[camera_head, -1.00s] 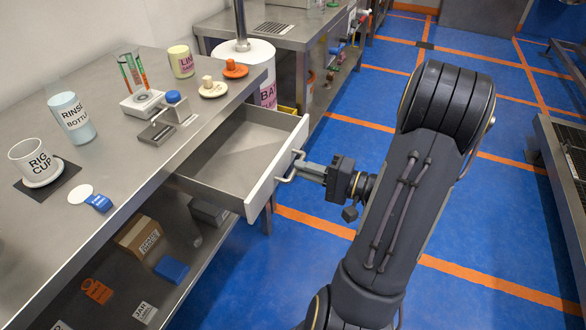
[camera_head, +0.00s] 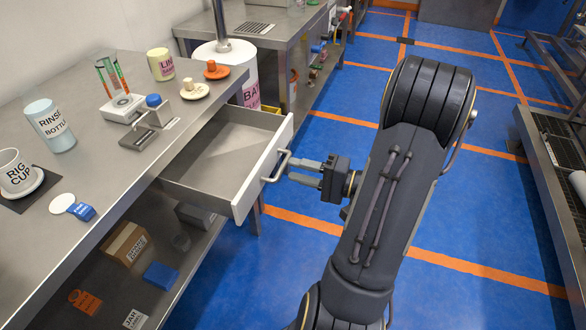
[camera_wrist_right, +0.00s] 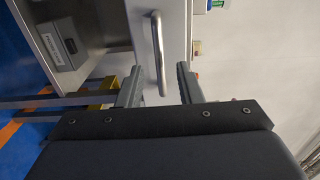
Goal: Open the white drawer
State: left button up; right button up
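The white drawer (camera_head: 246,190) is pulled out from under the steel bench, and its inside is empty. Its bar handle (camera_head: 278,165) sticks out from the white front. My right gripper (camera_head: 295,170) is open just in front of the handle, with its two fingers apart. In the right wrist view the handle (camera_wrist_right: 159,52) stands between the two spread fingers of my right gripper (camera_wrist_right: 158,82), with a gap on both sides. My left gripper is not in view.
The bench top (camera_head: 93,160) carries a rinse bottle (camera_head: 50,125), a rig cup (camera_head: 17,173), a test-tube stand and lidded containers. The shelf below holds a cardboard box (camera_head: 125,242) and a blue block (camera_head: 161,275).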

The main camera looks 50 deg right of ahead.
jog(key=v, duration=0.5)
jog(key=shift+s+d, duration=0.1)
jog(key=shift+s, duration=0.3)
jog(key=w+a+r+n+g+y, duration=0.2)
jog(key=a+n+g+y, duration=0.3)
jog(key=a, duration=0.7)
jog(key=s+a+f+n+g+h, duration=0.1)
jog(key=s+a+n+g+h, duration=0.2)
jog(key=a+g, duration=0.15)
jog(key=s+a+f+n+g+h, duration=0.1)
jog(key=s+a+n+g+h, duration=0.25)
jog(key=a, duration=0.25)
notch_tip(320, 180, up, 21)
jog(key=w+t+h+p, duration=0.1)
jog(key=t+p, duration=0.1)
jog(key=p, duration=1.7)
jog(key=shift+w+h+p, duration=0.25)
jog(key=shift+h+p, duration=0.1)
